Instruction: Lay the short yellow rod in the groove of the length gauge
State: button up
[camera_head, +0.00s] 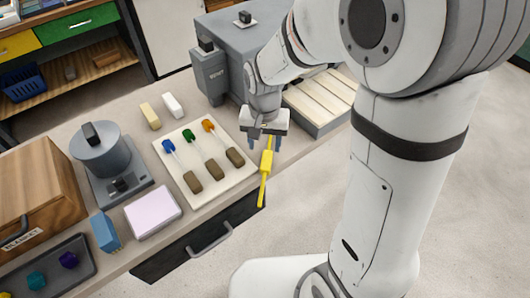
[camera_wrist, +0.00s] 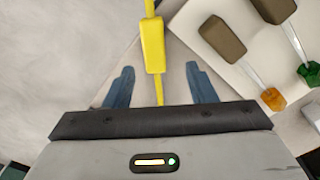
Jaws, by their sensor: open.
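A long yellow piece (camera_head: 264,178) with a thicker middle and thin ends lies at the table's front edge, its lower end reaching past the edge in the head view. It also shows in the wrist view (camera_wrist: 153,45). I cannot tell whether it is the short yellow rod; no grooved length gauge is clearly recognisable. My gripper (camera_head: 264,145) is open above its far end. In the wrist view, my gripper's blue fingers (camera_wrist: 158,72) stand apart on either side of the yellow piece, without visible contact. The height gap cannot be told.
A white board (camera_head: 233,179) left of my gripper carries three brown-handled pieces with blue, green and orange ends. A grey machine (camera_head: 212,75) and a slatted tray (camera_head: 318,100) stand behind. A pink-white block (camera_head: 153,210), blue box (camera_head: 105,232) and wooden box (camera_head: 40,195) are further left.

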aim_at(267, 155)
jog(key=f, duration=0.5)
jog(key=shift+s+d, duration=0.1)
jog(key=shift+d, duration=0.25)
jog(key=shift+c, duration=0.3)
grip_shut()
